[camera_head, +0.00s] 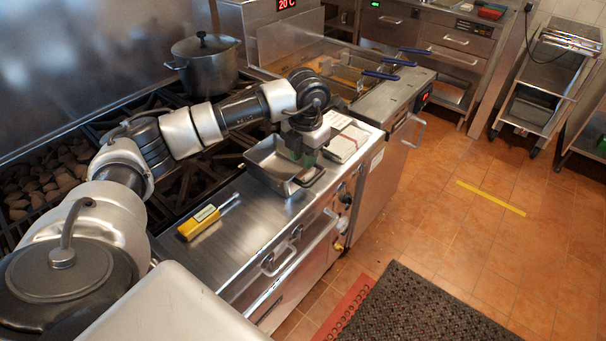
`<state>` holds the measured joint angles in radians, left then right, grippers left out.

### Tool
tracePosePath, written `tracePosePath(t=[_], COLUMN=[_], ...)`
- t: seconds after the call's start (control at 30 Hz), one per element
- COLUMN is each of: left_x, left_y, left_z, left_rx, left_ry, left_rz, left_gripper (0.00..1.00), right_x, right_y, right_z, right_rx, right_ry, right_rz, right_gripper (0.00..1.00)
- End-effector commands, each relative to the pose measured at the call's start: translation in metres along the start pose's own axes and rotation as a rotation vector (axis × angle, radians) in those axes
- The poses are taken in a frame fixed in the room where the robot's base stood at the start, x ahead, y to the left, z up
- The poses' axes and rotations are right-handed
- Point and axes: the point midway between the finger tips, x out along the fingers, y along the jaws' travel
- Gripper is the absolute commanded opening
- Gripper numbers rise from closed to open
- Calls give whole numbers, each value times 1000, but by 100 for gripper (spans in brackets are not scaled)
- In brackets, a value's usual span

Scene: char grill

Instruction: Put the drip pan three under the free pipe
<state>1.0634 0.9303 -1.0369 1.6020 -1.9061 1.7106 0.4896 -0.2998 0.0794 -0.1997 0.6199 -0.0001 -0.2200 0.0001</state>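A rectangular metal pan (262,156) with a handle rests on the steel front ledge of the range. It looks like the drip pan, but I see no number on it. My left gripper (303,156) points down at the pan's right end. Its fingertips are partly hidden, so I cannot tell if they are shut on the rim. My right gripper is out of view. Small valve-like fittings (340,243) show on the front of the range, but I cannot make out which pipe is free.
A yellow-handled tool (199,222) lies on the ledge. A lidded pot (205,66) stands on the back of the burners. A fryer (385,100) with blue-handled baskets stands beyond. A dark mat (408,308) lies on the tiled floor, which is mostly clear at right.

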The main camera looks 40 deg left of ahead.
Motion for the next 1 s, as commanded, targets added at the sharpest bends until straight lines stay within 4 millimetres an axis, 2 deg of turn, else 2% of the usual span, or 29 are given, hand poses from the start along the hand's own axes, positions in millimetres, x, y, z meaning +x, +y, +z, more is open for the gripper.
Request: tracePosePath(t=[0.1, 0.3, 0.87, 1.0], left_x=[-22, -43, -47, -57], left_y=[0, 0, 0, 1], left_z=[1, 0, 0, 0], left_rx=[0, -1, 0, -1], left_ry=[-3, 0, 2, 1], left_rz=[0, 0, 0, 0], left_gripper=[29, 29, 29, 29], right_x=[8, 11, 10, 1], right_y=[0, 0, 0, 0], right_z=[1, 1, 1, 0], right_rx=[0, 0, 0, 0], right_ry=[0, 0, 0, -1], right_rz=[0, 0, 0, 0], right_gripper=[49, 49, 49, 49])
